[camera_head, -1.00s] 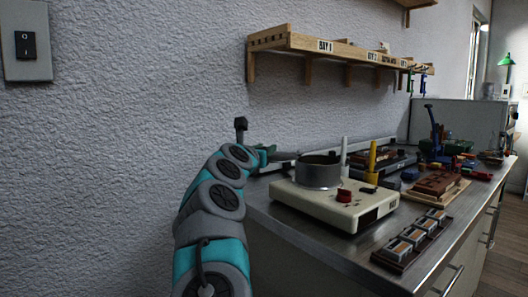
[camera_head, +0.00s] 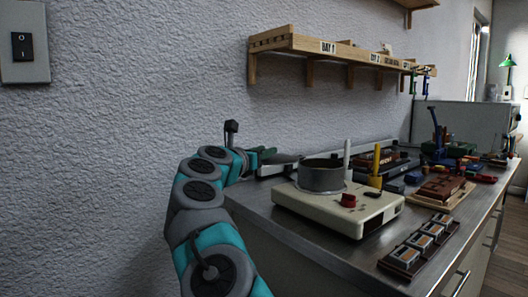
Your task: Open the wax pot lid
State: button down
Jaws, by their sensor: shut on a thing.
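The wax pot (camera_head: 321,177) is a grey metal cylinder standing upright on a cream heater base with a red knob (camera_head: 348,200). Its rim shows with no lid seated flat on it. A dark, flat piece (camera_head: 284,159), seemingly the pot lid seen nearly edge-on, is just left of the pot's rim. My gripper (camera_head: 266,154) is to the left of the pot, shut on this piece at its left side. The fingertips are small and partly hidden, so the exact grip is hard to see.
The steel workbench (camera_head: 262,208) carries a yellow post (camera_head: 376,160) and a white post (camera_head: 347,152) behind the pot. A tray of small blocks (camera_head: 419,245) lies at the front right. A wooden shelf (camera_head: 340,50) hangs on the wall above.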

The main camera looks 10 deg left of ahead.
jog(key=shift+f, duration=0.45)
jog(key=c, duration=0.8)
grip_release()
jog(key=shift+w+a, duration=0.1)
jog(key=shift+w, duration=0.05)
jog(key=shift+c, duration=0.2)
jog(key=shift+o, duration=1.3)
jog(key=shift+r, duration=0.1)
jog(key=shift+r, duration=0.1)
jog(key=shift+s+n+y, duration=0.3)
jog(key=shift+y, duration=0.1)
